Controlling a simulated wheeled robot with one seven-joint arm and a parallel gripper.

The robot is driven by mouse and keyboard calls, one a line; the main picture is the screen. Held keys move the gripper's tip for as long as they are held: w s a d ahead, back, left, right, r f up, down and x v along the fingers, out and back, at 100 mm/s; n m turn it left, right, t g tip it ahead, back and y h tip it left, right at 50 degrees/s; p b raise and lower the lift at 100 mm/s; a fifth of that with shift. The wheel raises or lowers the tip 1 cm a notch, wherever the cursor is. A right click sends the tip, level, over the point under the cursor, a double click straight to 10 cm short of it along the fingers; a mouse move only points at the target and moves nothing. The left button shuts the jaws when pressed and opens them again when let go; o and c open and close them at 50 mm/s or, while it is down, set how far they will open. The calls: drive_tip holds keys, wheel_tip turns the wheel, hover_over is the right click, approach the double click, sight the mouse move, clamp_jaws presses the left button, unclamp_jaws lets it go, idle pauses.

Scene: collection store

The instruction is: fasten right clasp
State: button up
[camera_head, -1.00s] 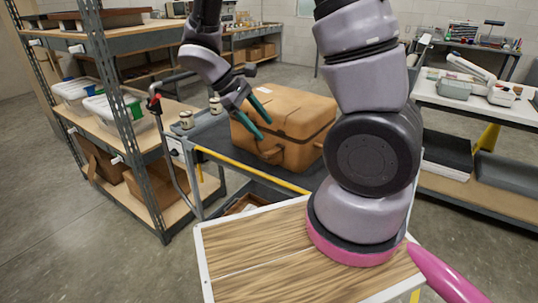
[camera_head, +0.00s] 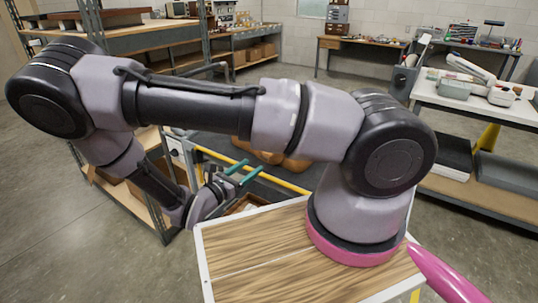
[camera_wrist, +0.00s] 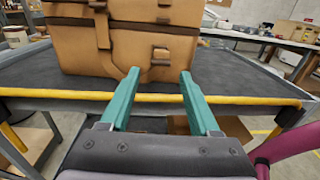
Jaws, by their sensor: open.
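The tan case (camera_wrist: 78,52) stands on the dark top of a cart in the wrist view. In the head view my arm hides most of it, and only low parts (camera_head: 294,163) show. On its front, right of middle, are a small brown lower fitting (camera_wrist: 161,53) and an upper fitting (camera_wrist: 164,14), with a gap between them; they look like the right clasp. A thick strap or handle (camera_wrist: 101,28) is left of them. My gripper (camera_wrist: 160,74) is open and empty, with teal fingers pointing at the case front below the clasp. It also shows in the head view (camera_head: 246,173).
The cart's yellow front edge (camera_wrist: 250,100) runs beneath my fingers. The bare dark cart top (camera_wrist: 235,70) is free right of the case. A metal shelf (camera_head: 90,20) stands left, and a white-topped bench (camera_head: 440,92) stands right.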

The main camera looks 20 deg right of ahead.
sight(264, 158)
drive_tip(key=x, duration=1)
drive_tip(key=shift+d, duration=0.1)
clamp_jaws()
